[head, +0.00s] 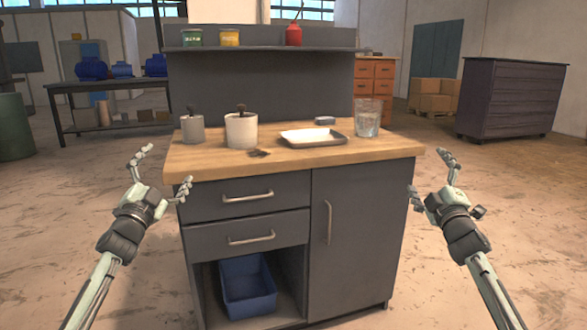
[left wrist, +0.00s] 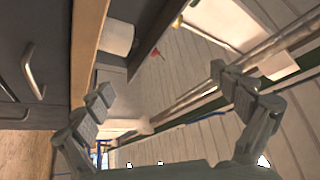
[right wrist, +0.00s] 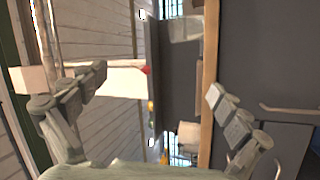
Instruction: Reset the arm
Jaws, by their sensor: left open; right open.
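My left gripper (head: 166,168) is open and empty, in front of the workbench's left side in the head view. Its spread fingers also show in the left wrist view (left wrist: 172,88). My right gripper (head: 430,172) is open and empty, off the workbench's right side in the head view. Its spread fingers show in the right wrist view (right wrist: 150,88). Both arms reach forward from the lower corners, apart from each other. The workbench (head: 390,150) has a wooden top and stands between the two grippers.
On the top stand a grey cup (head: 192,132), a white canister (head: 241,132), a metal tray (head: 336,139) and a glass beaker (head: 367,120). A blue bin (head: 248,290) sits in the open lower compartment.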

